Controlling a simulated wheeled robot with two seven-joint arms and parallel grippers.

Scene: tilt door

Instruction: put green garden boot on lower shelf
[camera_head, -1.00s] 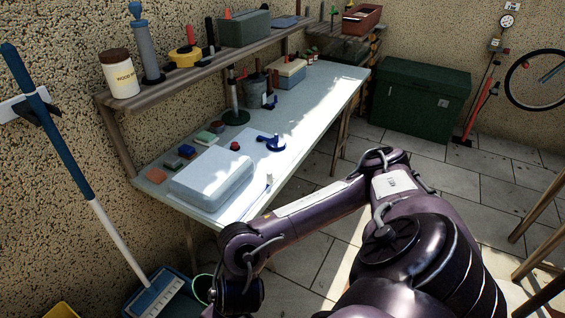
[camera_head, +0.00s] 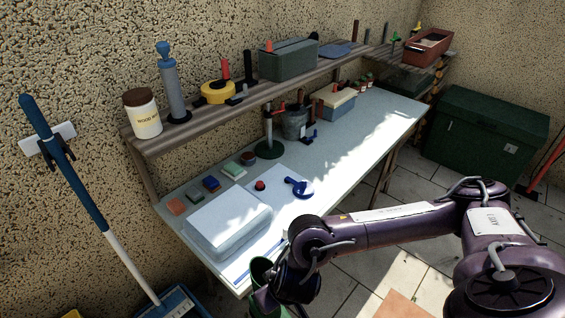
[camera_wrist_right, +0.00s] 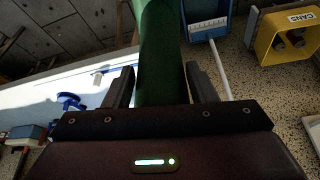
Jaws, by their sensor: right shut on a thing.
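The green garden boot (camera_wrist_right: 160,35) stands between the two fingers of my right gripper (camera_wrist_right: 160,80) in the right wrist view, and the gripper is shut on it. In the head view only a bit of the boot's green rim (camera_head: 260,268) shows beside my right wrist, in front of the workbench's near end. The fingers are hidden there by my arm. A wooden shelf (camera_head: 195,129) runs above the workbench. A wooden rack (camera_head: 433,78) stands at the far end; its lower levels are mostly hidden. My left gripper is not in view.
The workbench (camera_head: 345,150) holds a grey-white case (camera_head: 228,222), small colored blocks and a clamp stand. A blue-handled broom (camera_head: 65,165) leans at left. A dark green chest (camera_head: 487,135) stands at back right. A yellow cans bin (camera_wrist_right: 283,35) shows in the wrist view. Tiled floor is open at right.

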